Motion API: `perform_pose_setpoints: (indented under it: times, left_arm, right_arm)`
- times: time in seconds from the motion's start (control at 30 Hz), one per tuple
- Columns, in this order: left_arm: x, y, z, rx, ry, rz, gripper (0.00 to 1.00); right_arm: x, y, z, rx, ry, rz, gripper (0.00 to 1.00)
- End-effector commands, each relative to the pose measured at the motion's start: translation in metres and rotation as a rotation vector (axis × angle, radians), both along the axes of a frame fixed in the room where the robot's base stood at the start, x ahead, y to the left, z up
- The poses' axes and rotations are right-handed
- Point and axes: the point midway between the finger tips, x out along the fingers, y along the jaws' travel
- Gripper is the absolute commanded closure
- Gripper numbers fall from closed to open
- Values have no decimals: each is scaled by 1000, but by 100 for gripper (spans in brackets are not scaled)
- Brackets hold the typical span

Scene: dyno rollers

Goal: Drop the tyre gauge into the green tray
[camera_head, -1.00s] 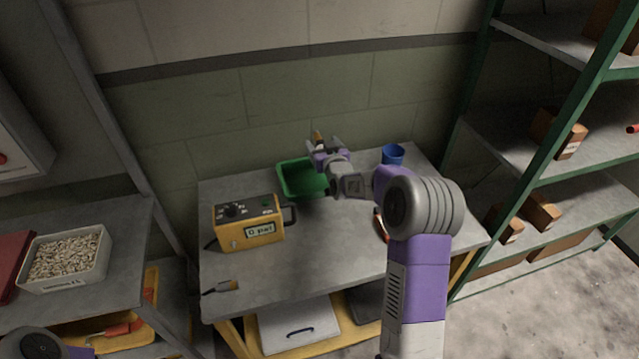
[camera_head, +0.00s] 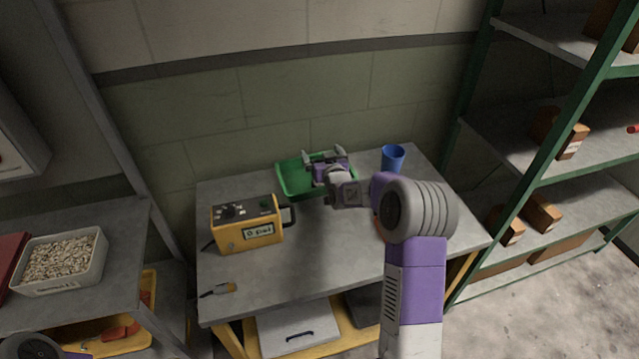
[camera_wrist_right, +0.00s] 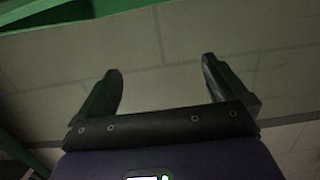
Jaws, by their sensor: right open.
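The green tray (camera_head: 290,179) stands at the back of the grey workbench against the wall. My right gripper (camera_head: 323,154) is over the tray's right part, its fingers spread and pointing toward the wall. In the right wrist view my right gripper (camera_wrist_right: 160,66) is open, with nothing between its fingers. I cannot make out the tyre gauge in either view; part of the tray's inside is hidden behind my gripper and wrist. My left gripper is out of view; only a bit of my left arm shows at the lower left.
A yellow box with a "0 psi" display (camera_head: 245,224) stands left on the workbench (camera_head: 310,265). A blue cup (camera_head: 393,157) stands right of the tray. Green-framed shelves (camera_head: 560,190) stand at the right.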

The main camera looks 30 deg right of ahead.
Motion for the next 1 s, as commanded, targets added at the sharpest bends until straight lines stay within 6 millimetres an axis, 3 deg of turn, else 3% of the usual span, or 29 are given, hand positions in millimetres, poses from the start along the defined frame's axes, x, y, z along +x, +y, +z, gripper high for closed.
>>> perform_pose_setpoints:
  times: [0.6,1.0]
  left_arm:
    - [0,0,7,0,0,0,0]
    - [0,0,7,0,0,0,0]
  right_arm:
    - [-67,16,12,-1,-3,-1,0]
    - [-72,17,12,0,-2,0,0]
